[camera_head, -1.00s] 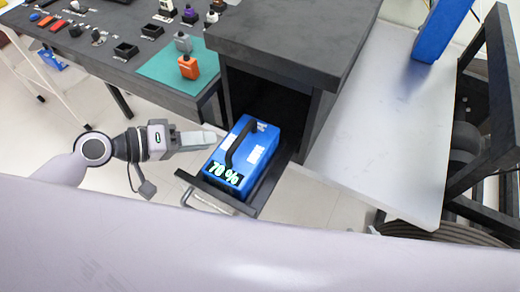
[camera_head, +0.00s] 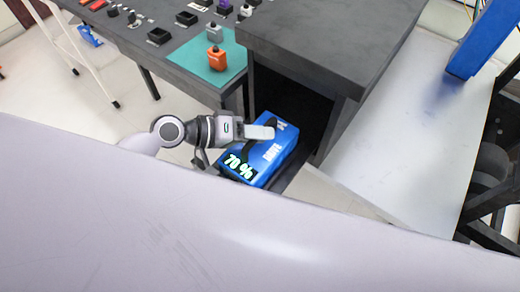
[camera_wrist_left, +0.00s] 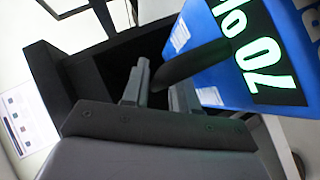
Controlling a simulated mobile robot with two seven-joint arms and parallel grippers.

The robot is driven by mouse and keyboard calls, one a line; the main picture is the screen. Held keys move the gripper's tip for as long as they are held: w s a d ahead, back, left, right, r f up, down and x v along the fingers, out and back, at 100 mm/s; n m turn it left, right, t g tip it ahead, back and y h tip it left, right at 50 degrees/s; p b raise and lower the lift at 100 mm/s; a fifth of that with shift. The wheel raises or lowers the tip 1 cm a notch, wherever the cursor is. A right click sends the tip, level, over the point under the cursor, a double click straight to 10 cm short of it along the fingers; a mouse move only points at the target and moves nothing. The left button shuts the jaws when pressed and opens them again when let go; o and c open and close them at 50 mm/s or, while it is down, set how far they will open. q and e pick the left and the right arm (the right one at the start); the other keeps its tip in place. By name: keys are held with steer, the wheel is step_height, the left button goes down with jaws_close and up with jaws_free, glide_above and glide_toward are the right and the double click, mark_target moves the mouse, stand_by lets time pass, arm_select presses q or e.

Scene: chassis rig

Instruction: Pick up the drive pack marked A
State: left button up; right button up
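The drive pack (camera_head: 262,158) is a blue box with a black top handle, a green-white "70 %" display and white lettering on one side. No letter A is readable. My left gripper (camera_head: 262,132) is over its top. In the left wrist view its two fingers (camera_wrist_left: 160,90) stand on either side of the black handle (camera_wrist_left: 192,62), close against it. The pack (camera_wrist_left: 285,55) looks raised and tilted, with its lettered side showing above the drawer (camera_head: 290,178). My right gripper is not in view.
The dark cabinet (camera_head: 310,45) stands right behind the pack, its opening close by. A workbench with a green mat (camera_head: 195,62) and small parts is at the upper left.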

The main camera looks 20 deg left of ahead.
arm_select(q)
steer(key=shift+c, duration=0.2)
jaws_close()
stand_by(1.2)
steer(key=shift+w+d+r, duration=0.1)
steer(key=shift+w+r, duration=0.1)
steer(key=shift+r, duration=0.1)
